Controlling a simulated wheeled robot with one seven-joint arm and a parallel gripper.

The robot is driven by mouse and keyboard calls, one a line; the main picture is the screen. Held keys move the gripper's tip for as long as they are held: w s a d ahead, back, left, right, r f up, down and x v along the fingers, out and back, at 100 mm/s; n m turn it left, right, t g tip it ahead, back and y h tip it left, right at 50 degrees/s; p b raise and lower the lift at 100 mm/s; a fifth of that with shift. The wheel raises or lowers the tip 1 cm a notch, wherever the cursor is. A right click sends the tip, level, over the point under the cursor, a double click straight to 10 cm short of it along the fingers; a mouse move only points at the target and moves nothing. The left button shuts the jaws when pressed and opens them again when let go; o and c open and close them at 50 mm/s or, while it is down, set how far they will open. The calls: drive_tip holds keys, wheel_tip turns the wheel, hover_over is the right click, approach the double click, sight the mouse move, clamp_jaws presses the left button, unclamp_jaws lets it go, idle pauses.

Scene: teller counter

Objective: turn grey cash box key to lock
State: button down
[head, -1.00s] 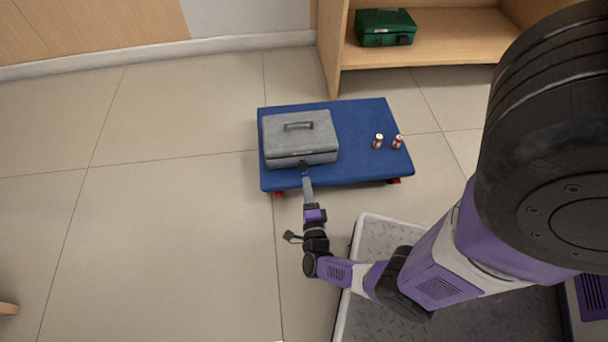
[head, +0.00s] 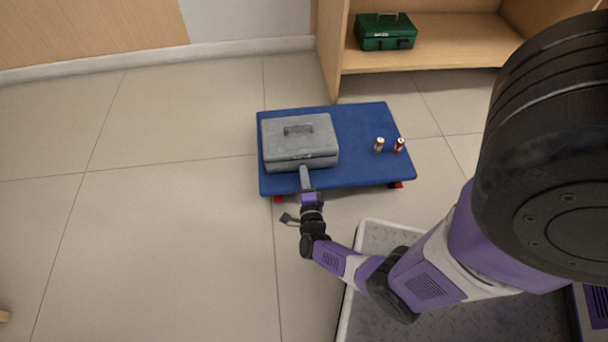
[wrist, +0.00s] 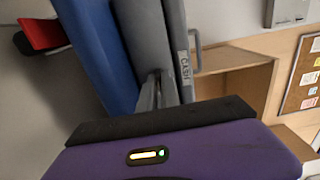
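The grey cash box (head: 300,146) sits closed on a blue platform (head: 362,170), its carry handle on the lid. In the wrist view the cash box (wrist: 178,40) appears turned on its side with a "CASH" label. My gripper (head: 305,180) reaches the middle of the box's near front face. In the wrist view its grey fingers (wrist: 156,88) lie close together against that face. The key and lock are hidden at the fingertips, so I cannot tell whether the fingers hold the key.
Two small cans or cylinders (head: 379,145) (head: 398,145) stand on the right of the blue platform. A green cash box (head: 385,32) is on the wooden shelf (head: 450,58) at the back.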

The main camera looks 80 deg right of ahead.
drive_tip(key=shift+n, duration=0.4)
drive_tip(key=n, duration=0.3)
drive_tip(key=shift+n, duration=0.3)
drive_tip(key=n+p, duration=0.1)
drive_tip(key=n, duration=0.3)
drive_tip(key=shift+n, duration=0.3)
drive_tip(key=n, duration=0.4)
drive_tip(key=shift+n, duration=0.3)
drive_tip(key=shift+n+p, duration=0.45)
drive_tip(key=shift+n, duration=1.75)
drive_tip(key=shift+f, duration=0.1)
drive_tip(key=c, duration=1.6)
unclamp_jaws()
drive_tip(key=shift+o, duration=0.2)
